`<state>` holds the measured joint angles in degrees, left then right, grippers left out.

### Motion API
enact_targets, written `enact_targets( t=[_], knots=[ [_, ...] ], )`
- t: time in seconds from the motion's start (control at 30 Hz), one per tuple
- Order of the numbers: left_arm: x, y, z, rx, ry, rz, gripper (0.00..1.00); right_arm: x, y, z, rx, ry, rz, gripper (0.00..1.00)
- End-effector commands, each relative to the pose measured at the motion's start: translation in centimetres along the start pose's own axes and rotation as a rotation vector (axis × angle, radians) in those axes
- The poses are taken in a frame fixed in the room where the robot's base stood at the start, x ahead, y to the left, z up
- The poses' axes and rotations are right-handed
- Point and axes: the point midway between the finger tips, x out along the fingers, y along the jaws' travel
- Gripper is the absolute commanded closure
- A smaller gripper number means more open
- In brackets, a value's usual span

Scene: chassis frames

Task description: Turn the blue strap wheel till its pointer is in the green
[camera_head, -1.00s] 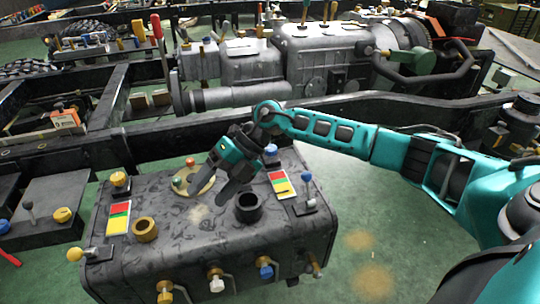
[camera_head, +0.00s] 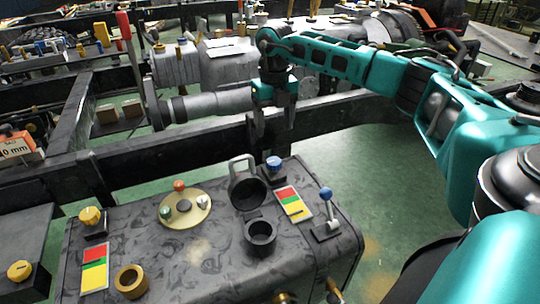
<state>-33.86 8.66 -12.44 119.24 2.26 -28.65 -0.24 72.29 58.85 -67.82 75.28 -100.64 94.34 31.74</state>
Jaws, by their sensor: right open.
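The blue strap wheel (camera_head: 274,163) stands on a dark base at the back right of the mottled grey tank (camera_head: 190,250). A card with red, yellow and green bands (camera_head: 292,203) lies just in front of it. I cannot make out the wheel's pointer or which band it is at. My right gripper (camera_head: 274,128) points down with its two fingers spread and empty. My left gripper is out of view.
A blue-knobbed lever (camera_head: 326,195) stands right of the card. A dark round lid (camera_head: 247,188) with a handle and an open black neck (camera_head: 260,237) are left of it. A yellow wheel (camera_head: 90,215) with its own card is at left. A chassis rail (camera_head: 190,140) runs behind.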

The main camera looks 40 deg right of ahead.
Motion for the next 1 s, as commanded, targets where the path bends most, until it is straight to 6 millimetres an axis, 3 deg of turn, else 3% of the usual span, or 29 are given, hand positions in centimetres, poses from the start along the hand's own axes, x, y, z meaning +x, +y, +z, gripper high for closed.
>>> enact_targets(
  t=[0.2, 0.43, 0.63, 0.93, 1.0],
  knots=[
    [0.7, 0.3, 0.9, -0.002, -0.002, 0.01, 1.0, 5.2, 0.0, -0.1, -0.001, 0.004, -0.001, 0.31],
    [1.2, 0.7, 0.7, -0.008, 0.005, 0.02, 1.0, 9.1, 0.1, -0.1, -0.001, 0.002, 0.001, 0.31],
    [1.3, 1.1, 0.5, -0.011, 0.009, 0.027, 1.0, 10.6, 0.1, 0.0, -0.001, 0.0, 0.002, 0.31],
    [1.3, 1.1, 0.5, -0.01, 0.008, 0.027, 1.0, 10.8, 0.1, 0.0, -0.002, 0.0, 0.002, 0.31],
    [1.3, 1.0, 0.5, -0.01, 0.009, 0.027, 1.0, 10.8, 0.1, 0.0, -0.002, 0.0, 0.002, 0.36]
  ],
)
